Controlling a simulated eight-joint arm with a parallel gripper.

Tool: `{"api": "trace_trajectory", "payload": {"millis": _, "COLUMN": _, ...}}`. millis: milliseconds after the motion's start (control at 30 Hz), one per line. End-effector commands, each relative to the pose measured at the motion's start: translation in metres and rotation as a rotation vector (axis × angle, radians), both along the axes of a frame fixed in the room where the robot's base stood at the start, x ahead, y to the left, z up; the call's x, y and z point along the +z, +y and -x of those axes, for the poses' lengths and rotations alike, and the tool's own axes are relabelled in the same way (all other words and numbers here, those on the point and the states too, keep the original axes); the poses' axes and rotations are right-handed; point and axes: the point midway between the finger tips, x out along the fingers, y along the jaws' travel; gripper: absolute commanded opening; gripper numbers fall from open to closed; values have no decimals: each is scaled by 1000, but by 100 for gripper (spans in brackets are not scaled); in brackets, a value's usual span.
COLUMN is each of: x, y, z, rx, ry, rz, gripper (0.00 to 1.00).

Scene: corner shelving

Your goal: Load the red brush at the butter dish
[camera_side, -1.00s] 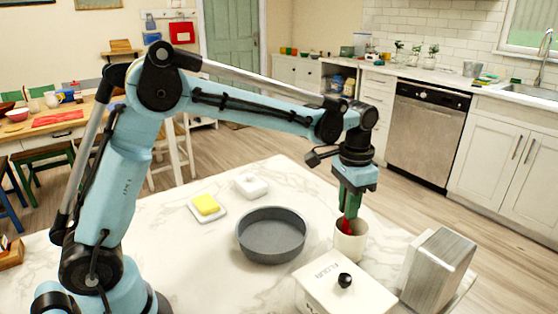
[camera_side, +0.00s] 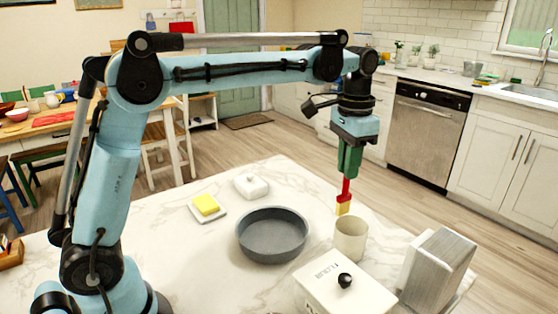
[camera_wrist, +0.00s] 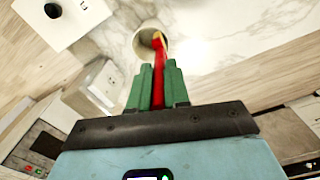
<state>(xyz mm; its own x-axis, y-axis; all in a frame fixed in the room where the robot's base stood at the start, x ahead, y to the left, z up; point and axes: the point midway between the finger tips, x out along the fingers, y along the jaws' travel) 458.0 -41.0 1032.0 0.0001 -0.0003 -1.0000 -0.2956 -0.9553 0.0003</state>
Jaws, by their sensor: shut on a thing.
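My gripper (camera_side: 348,165) is shut on the red brush (camera_side: 345,195) and holds it upright, bristles down. The brush's pale yellow tip (camera_side: 343,209) hangs just above the cream cup (camera_side: 351,242). In the wrist view the red brush (camera_wrist: 158,62) sits between the green fingers of my gripper (camera_wrist: 158,85), with the cup (camera_wrist: 145,32) behind its tip. The butter dish (camera_side: 210,213) is a white plate with a yellow butter block (camera_side: 205,204), left of my gripper. Its likely white lid (camera_side: 251,185) stands apart behind it.
A round grey pan (camera_side: 272,236) stands between the butter dish and the cup. A white flour box (camera_side: 343,287) with a black knob and a metal box (camera_side: 437,271) stand in front and to the right. Bare marble lies around the butter dish.

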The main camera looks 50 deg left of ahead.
Motion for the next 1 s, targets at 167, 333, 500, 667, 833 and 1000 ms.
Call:
{"api": "trace_trajectory", "payload": {"millis": 167, "x": 2, "y": 61, "z": 9, "rx": 13, "ry": 0, "rz": -1, "gripper": 0}}
{"api": "trace_trajectory", "payload": {"millis": 333, "x": 1, "y": 135, "z": 32, "rx": 14, "ry": 0, "rz": 0, "gripper": 0}}
{"api": "trace_trajectory", "payload": {"millis": 500, "x": 1, "y": 202, "z": 69, "rx": 15, "ry": 0, "rz": 0, "gripper": 0}}
{"api": "trace_trajectory", "payload": {"millis": 667, "x": -1, "y": 257, "z": 112, "rx": 14, "ry": 0, "rz": 0, "gripper": 0}}
{"api": "trace_trajectory", "payload": {"millis": 833, "x": -3, "y": 297, "z": 157, "rx": 10, "ry": 0, "rz": 0, "gripper": 0}}
{"api": "trace_trajectory", "payload": {"millis": 1000, "x": -4, "y": 316, "z": 185, "rx": 5, "ry": 0, "rz": 0, "gripper": 0}}
